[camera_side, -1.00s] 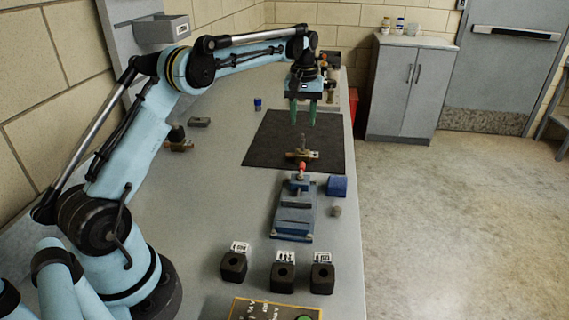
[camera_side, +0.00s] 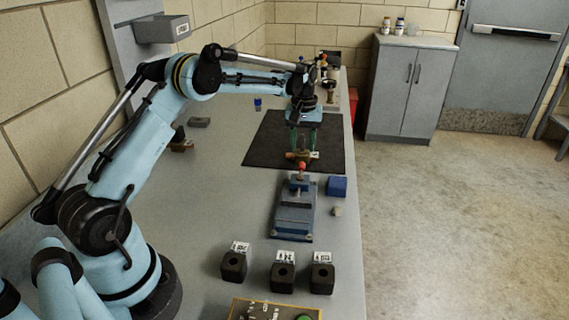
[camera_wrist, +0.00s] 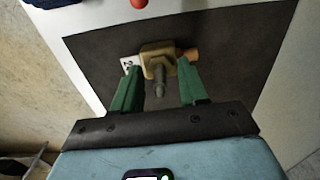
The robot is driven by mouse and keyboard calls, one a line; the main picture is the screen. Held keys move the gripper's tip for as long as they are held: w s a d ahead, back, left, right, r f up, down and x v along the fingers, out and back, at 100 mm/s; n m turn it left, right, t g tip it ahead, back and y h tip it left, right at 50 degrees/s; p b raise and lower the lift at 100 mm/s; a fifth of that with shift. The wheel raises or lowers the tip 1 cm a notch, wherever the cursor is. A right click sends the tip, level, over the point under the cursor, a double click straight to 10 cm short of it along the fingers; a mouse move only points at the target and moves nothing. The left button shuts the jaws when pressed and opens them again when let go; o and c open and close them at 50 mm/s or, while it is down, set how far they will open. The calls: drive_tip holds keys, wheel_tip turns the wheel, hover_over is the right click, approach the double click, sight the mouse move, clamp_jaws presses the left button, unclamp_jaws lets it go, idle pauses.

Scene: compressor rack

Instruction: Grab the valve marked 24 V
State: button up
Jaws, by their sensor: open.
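A brass valve (camera_side: 301,155) with an upright stem and a copper-coloured pipe end lies on the black mat (camera_side: 270,140). In the wrist view the valve (camera_wrist: 158,58) carries a white tag (camera_wrist: 129,64) at its left; its marking is too small to read. My gripper (camera_side: 303,150) is open above the valve, with its green fingers pointing down. In the wrist view the fingers of my gripper (camera_wrist: 157,82) stand on either side of the stem, apart from it. I cannot tell whether the fingertips touch the valve body.
A blue vise (camera_side: 295,210) with a red-ended part stands just in front of the mat, beside a blue block (camera_side: 337,186). Several black tagged blocks (camera_side: 283,272) stand nearer. The mat around the valve is clear.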

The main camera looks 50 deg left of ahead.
clamp_jaws()
drive_tip(key=shift+r, duration=0.15)
